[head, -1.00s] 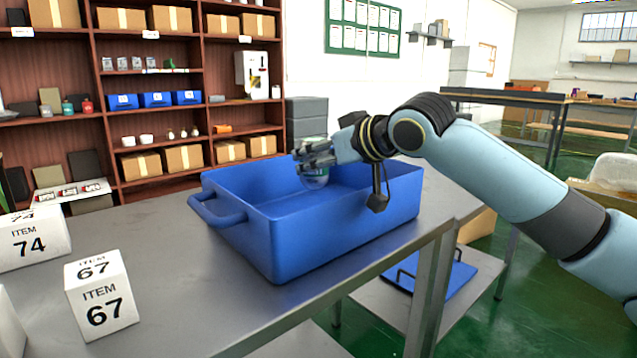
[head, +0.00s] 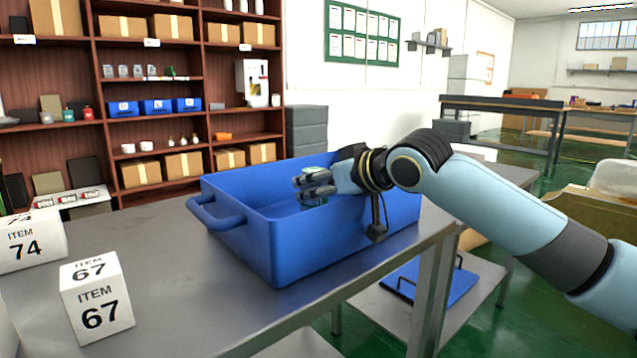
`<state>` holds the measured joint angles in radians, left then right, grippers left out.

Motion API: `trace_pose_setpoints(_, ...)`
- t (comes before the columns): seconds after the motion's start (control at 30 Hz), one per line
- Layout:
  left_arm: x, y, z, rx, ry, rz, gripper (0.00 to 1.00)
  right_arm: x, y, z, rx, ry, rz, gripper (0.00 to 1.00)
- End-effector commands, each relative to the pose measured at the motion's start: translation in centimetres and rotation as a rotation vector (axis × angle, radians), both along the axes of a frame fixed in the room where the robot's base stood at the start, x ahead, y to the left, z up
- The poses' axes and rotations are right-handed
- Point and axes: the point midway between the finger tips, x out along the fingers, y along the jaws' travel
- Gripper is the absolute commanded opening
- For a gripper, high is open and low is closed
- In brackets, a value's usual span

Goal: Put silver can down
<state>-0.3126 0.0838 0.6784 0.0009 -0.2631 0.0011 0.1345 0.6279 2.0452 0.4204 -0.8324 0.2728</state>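A blue bin (head: 245,242) with a loop handle stands on the grey table. My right gripper (head: 308,190) reaches over the bin's right side, with its fingers down inside the bin. The fingers are closed around a small rounded object (head: 315,201), which looks greenish and glassy rather than plainly silver. Most of this object is hidden by the fingers and I cannot tell whether it touches the bin floor. My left gripper is not in view.
White blocks marked 74 (head: 32,243) and 67 (head: 97,308) stand on the grey table (head: 190,300) left of the bin. A shelf rack (head: 97,75) with boxes stands behind. A blue lid-like panel (head: 432,282) lies on a lower shelf at right.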

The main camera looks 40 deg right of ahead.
Motion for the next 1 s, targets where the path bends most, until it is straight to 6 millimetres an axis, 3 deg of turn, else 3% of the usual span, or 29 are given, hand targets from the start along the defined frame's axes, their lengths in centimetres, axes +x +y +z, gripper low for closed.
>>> trace_pose_setpoints(0.03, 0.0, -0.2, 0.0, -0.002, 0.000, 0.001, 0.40, 0.0, 0.0, -0.1, 0.002, 0.003, -0.001, 0.59)
trace_pose_setpoints(0.13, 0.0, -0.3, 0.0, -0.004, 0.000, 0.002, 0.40, 0.0, 0.0, -0.2, 0.002, 0.003, -0.001, 0.72)
trace_pose_setpoints(0.43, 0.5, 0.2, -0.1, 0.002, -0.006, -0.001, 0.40, -0.1, 0.0, 0.0, 0.002, 0.004, -0.001, 0.72)
trace_pose_setpoints(0.57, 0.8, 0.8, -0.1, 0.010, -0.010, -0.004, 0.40, -0.1, 0.0, 1.3, 0.000, 0.001, 0.000, 0.72)
trace_pose_setpoints(0.67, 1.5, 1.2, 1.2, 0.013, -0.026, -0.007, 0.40, -2.2, -0.3, 2.2, -0.009, 0.005, 0.000, 0.72)
trace_pose_setpoints(0.87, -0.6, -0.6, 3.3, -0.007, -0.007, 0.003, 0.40, -6.5, -0.6, 4.3, -0.009, 0.006, 0.003, 0.72)
trace_pose_setpoints(1.0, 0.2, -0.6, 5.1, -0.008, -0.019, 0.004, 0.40, -8.7, -0.6, 5.3, -0.006, 0.006, 0.007, 0.72)
